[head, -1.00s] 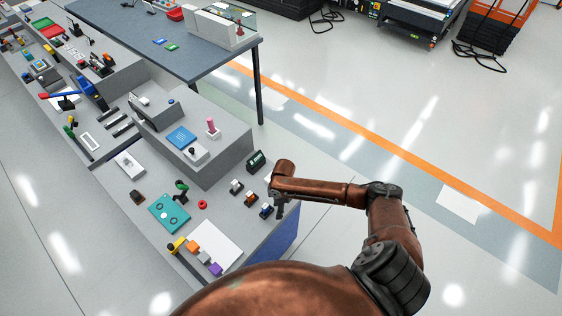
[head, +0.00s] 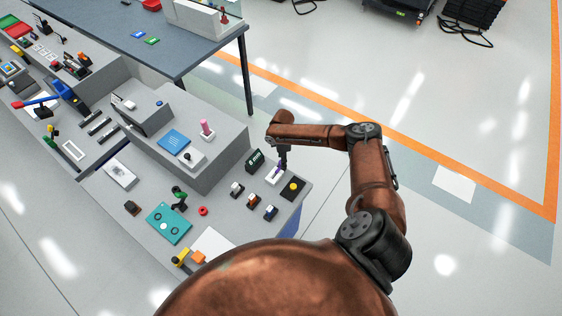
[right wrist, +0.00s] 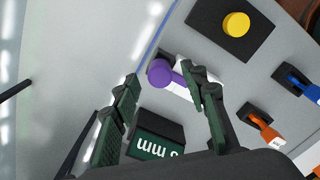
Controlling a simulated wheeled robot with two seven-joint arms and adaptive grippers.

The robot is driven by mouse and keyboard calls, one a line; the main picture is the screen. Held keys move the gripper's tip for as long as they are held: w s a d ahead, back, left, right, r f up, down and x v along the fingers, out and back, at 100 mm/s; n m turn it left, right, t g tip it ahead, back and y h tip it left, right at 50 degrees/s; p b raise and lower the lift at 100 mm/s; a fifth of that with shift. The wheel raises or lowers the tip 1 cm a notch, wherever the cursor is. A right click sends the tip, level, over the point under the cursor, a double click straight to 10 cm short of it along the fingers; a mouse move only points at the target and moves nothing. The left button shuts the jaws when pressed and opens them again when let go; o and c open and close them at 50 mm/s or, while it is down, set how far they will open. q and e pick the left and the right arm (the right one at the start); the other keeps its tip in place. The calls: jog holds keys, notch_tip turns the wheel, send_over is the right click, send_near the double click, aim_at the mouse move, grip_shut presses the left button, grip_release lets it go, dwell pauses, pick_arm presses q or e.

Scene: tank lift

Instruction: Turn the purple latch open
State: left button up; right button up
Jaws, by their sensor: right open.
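The purple latch (right wrist: 160,73) has a round knob and a bar on a white base. In the right wrist view it lies between and beyond the two dark green fingers of my right gripper (right wrist: 158,82). The right finger overlaps part of the bar. The gripper is open, and I cannot tell whether it touches the latch. In the head view my right gripper (head: 283,161) hangs over the latch (head: 277,171) at the bench's right end and partly hides it. My left gripper is not in view.
A yellow button on a black plate (right wrist: 236,24) is beside the latch. A dark green box with lettering (right wrist: 158,135) is close to the fingers. Orange (right wrist: 265,130) and blue (right wrist: 301,84) switches stand to the right. Open floor lies beyond the bench edge.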

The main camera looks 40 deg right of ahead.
jog(key=shift+f, duration=0.7)
jog(key=shift+w+f, duration=0.1)
jog(key=shift+f, duration=0.55)
jog(key=c, duration=0.7)
jog(key=shift+a, duration=0.1)
grip_shut()
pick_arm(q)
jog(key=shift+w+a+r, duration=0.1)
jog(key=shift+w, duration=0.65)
